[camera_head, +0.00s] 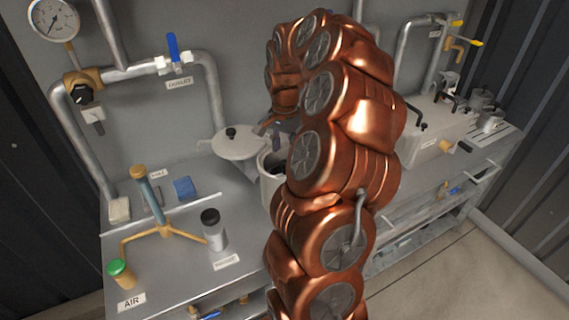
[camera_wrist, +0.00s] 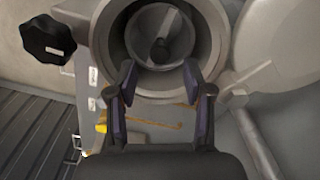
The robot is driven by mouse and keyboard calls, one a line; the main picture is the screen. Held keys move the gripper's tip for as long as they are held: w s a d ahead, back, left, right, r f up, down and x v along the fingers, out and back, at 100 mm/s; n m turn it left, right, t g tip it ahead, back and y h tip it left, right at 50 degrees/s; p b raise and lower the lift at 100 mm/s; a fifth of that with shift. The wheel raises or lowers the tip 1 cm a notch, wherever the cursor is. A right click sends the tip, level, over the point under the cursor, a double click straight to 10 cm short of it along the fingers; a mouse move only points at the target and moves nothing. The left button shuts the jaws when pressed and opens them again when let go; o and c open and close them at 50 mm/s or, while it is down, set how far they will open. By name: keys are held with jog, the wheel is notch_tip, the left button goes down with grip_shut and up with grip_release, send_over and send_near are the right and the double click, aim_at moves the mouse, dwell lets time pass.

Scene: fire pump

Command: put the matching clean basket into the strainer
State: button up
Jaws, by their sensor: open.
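The strainer (camera_head: 270,185) is a pale round pot on the bench, partly hidden behind my arm; its lid (camera_head: 238,142) is swung open to the left. In the wrist view the strainer's open mouth (camera_wrist: 113,45) faces me, and the lid (camera_wrist: 275,50) is at the right. Inside the mouth is a grey round cup-like part with a dark knob (camera_wrist: 160,50); I cannot tell for sure whether it is a basket. My gripper (camera_wrist: 158,78) is open, its fingers apart at the near side of the mouth with nothing between them. Grey cylindrical baskets (camera_head: 481,98) stand at the far right.
A pale box (camera_head: 425,130) with dark handles stands right of my arm. A blue-handled valve (camera_head: 174,52) and a gauge (camera_head: 54,18) are on the wall pipes. A brass-legged stand (camera_head: 165,228) and a dark-topped cylinder (camera_head: 213,229) occupy the left bench. A black knob (camera_wrist: 47,39) is beside the strainer.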

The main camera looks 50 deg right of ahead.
notch_tip(320, 180, up, 6)
jog(key=b, duration=0.1)
jog(key=shift+b, duration=0.3)
jog(key=s+a+r+n, duration=0.1)
jog(key=s+a+n, duration=0.3)
jog(key=a, duration=0.7)
jog(key=s+a+n, duration=0.2)
jog(key=a+n, duration=0.4)
jog(key=a, duration=0.6)
jog(key=s+a+f+n, duration=0.2)
jog(key=s+a, duration=0.1)
jog(key=s, duration=0.3)
jog(key=s+a+f+n+g, duration=0.1)
jog(key=s+a+f+n, duration=0.1)
jog(key=s, duration=0.4)
jog(key=s+a+f+n, duration=0.2)
jog(key=s+a+n, duration=0.1)
jog(key=s+a, duration=0.1)
jog(key=shift+s+a+g, duration=0.25)
jog(key=shift+s+g, duration=0.15)
jog(key=shift+s, duration=0.5)
jog(key=shift+r, duration=0.1)
